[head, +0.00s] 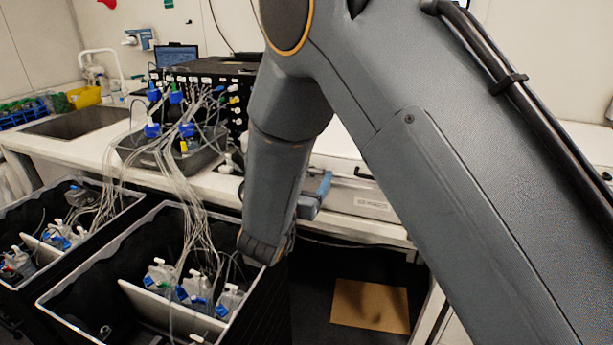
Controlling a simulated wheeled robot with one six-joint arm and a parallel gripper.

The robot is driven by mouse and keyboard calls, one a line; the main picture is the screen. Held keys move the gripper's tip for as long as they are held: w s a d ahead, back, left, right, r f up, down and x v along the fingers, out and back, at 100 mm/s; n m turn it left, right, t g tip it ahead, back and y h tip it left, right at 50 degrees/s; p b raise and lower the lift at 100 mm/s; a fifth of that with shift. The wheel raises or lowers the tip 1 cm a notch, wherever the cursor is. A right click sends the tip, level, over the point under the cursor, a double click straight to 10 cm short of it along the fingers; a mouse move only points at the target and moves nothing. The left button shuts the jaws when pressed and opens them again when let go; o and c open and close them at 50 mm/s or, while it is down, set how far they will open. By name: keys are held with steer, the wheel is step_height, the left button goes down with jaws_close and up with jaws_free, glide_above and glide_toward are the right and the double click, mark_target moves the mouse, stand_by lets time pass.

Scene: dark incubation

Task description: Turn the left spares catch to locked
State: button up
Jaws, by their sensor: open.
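A pale, flat case (345,199) stands on the white bench, right of centre in the head view, largely hidden behind my arm. A blue lever-like part (321,186) shows at the left of its front, right beside my forearm. It looks like the left catch, but its lower left side is covered and I cannot tell its setting. A dark fitting (365,174) sits further right on the case. My arm reaches down in front of the bench.
Two black bins (48,296) with tubes and bottles stand at the lower left, close to my wrist. A tray (213,155) of tubing and a black rack are on the bench. A brown board (371,306) lies below the bench.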

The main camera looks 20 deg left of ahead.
steer(key=c, duration=1)
steer(key=shift+c, duration=0.2)
steer(key=shift+m, duration=0.3)
steer(key=m+b, duration=0.3)
steer(key=shift+f+m, duration=0.15)
steer(key=shift+m, duration=0.15)
steer(key=m+b, duration=0.4)
steer(key=shift+m, duration=0.3)
steer(key=m+b, duration=0.4)
steer(key=shift+m+b, duration=0.3)
steer(key=shift+b, duration=0.05)
steer(key=m+b, duration=0.4)
steer(key=b, duration=0.1)
steer(key=shift+m, duration=0.3)
